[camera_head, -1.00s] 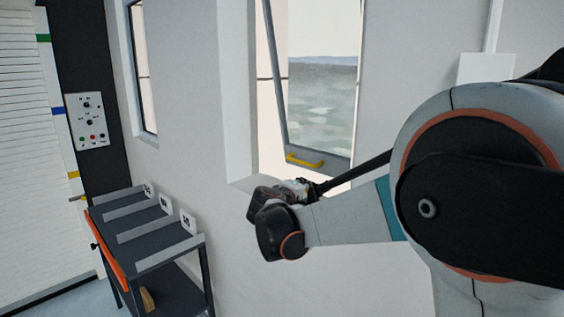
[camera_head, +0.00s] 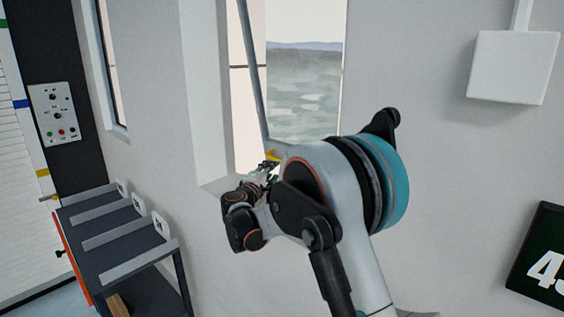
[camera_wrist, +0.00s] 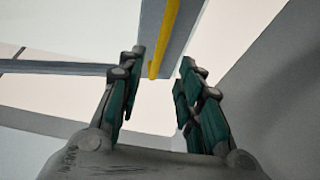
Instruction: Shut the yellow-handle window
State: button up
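The window sash (camera_head: 252,80) stands tilted open in its wall recess in the head view, with landscape showing through the opening. Its yellow handle (camera_head: 273,154) is at the sash's lower edge, mostly hidden behind my arm. In the wrist view, the yellow handle (camera_wrist: 166,36) runs along the grey sash bar (camera_wrist: 182,38), with its near end between the fingertips in the picture. My gripper (camera_wrist: 162,60) is open, with green-padded fingers apart on either side of the handle's line. I cannot tell whether it touches the handle. In the head view, my gripper (camera_head: 268,168) is just below the handle.
A dark cart (camera_head: 125,245) with grey rails stands at lower left. A control panel (camera_head: 54,113) is on the dark wall strip behind it. A white box (camera_head: 513,67) is on the wall at right, and a dark number sign (camera_head: 540,262) is below it.

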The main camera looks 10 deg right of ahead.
jog(key=b+x, duration=0.1)
jog(key=x, duration=1)
jog(key=shift+a, duration=0.1)
grip_shut()
